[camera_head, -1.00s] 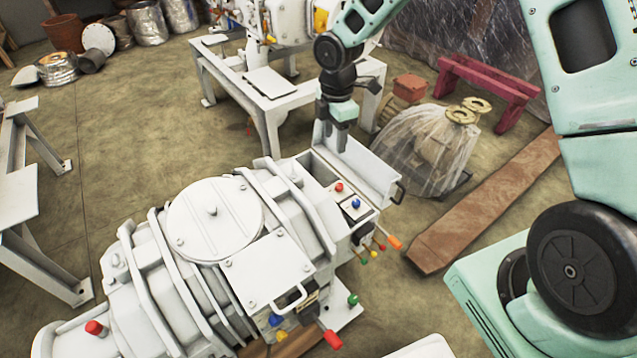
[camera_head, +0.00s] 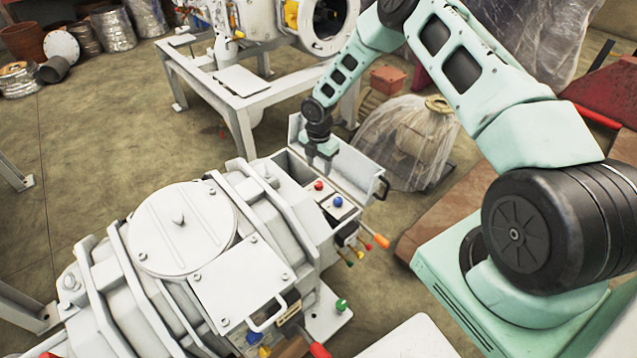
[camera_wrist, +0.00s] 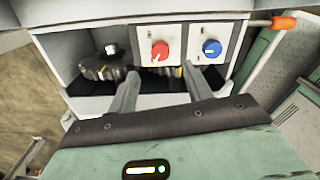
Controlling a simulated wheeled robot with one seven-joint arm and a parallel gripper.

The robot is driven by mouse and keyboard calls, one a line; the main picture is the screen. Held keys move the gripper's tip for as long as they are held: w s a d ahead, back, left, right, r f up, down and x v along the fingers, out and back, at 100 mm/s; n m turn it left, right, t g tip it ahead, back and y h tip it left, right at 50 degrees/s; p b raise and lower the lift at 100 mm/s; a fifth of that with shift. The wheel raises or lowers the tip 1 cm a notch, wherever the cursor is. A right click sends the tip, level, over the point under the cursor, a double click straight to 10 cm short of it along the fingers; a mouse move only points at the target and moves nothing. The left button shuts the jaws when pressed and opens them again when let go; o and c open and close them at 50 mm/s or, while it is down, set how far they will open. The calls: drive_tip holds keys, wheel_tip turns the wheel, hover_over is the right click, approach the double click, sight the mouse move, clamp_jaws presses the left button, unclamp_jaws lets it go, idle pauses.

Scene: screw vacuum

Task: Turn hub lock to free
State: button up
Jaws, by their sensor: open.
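The white machine has an open bay at its end, with a red knob (camera_head: 318,186) and a blue knob (camera_head: 337,201) on small panels beside it. In the wrist view the red knob (camera_wrist: 160,50) and blue knob (camera_wrist: 211,48) sit side by side. Left of them, a dark toothed hub (camera_wrist: 100,69) lies in the bay, with a small pale knob (camera_wrist: 110,48) above it. No readable label shows which part is the hub lock. My gripper (camera_head: 320,165) is at the bay; its fingers (camera_wrist: 161,78) are apart and empty, below the red knob in the wrist view.
A raised white lid (camera_head: 350,165) with a dark handle stands along the bay's far side. An orange-tipped lever (camera_head: 379,241) and several coloured levers stick out near the panels. A white stand (camera_head: 240,80) and a plastic-covered heap (camera_head: 405,140) are beyond.

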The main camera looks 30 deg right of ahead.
sight(319, 184)
wheel_tip(319, 184, down, 8)
drive_tip(key=shift+r+b, duration=0.2)
drive_tip(key=shift+b, duration=0.3)
drive_tip(key=c, duration=1)
